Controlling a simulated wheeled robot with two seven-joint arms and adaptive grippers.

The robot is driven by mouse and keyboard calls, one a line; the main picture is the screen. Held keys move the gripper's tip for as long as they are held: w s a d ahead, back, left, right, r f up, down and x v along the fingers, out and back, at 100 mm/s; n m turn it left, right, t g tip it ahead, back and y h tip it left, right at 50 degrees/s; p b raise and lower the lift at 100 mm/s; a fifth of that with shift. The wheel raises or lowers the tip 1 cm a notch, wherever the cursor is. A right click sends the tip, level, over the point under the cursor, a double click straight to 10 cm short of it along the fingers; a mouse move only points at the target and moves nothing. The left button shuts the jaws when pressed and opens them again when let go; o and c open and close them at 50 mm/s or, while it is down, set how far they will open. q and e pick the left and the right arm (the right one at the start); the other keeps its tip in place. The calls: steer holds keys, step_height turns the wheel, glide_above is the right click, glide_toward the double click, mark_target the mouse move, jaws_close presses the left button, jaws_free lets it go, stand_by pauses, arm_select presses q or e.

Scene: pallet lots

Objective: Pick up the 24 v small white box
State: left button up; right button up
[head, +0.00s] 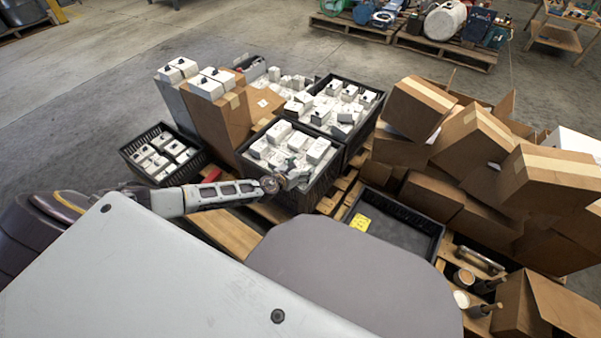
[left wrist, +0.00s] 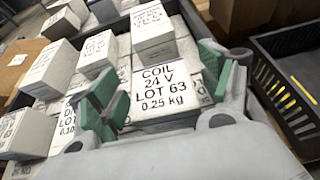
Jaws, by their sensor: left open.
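A white box (left wrist: 163,88) labelled "COIL 24 V LOT 63 0.25 kg" lies in the left wrist view between the two green finger pads of my left gripper (left wrist: 158,80). The gripper is open around or just above it; contact cannot be told. In the head view my left gripper (head: 288,181) reaches over the near edge of a black crate (head: 325,183) of white boxes. My arm and gripper partly hide the crate's contents there, and I cannot single out the 24 V box in that view. My right gripper is not seen.
Other white boxes (left wrist: 97,53) stand close around the labelled one. An empty-looking black tray (head: 420,222) with a yellow label lies to the right. Cardboard boxes (head: 470,138) are piled further right. A second crate (head: 372,120) stands behind, and a smaller one (head: 190,172) at left.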

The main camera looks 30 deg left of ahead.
mark_target(301, 167)
arm_select(q)
steer(key=c, duration=1.3)
steer(key=shift+o, duration=0.2)
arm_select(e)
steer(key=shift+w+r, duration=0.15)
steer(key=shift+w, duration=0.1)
arm_select(q)
steer(key=shift+r, duration=0.15)
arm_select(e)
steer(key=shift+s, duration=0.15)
arm_select(q)
steer(key=shift+r+p, duration=0.9)
steer(key=shift+r, duration=0.25)
step_height(301, 167, up, 6)
steer(key=p, duration=0.4)
steer(key=shift+r, duration=0.15)
steer(key=shift+r+p, duration=0.45)
steer(key=shift+r, duration=0.15)
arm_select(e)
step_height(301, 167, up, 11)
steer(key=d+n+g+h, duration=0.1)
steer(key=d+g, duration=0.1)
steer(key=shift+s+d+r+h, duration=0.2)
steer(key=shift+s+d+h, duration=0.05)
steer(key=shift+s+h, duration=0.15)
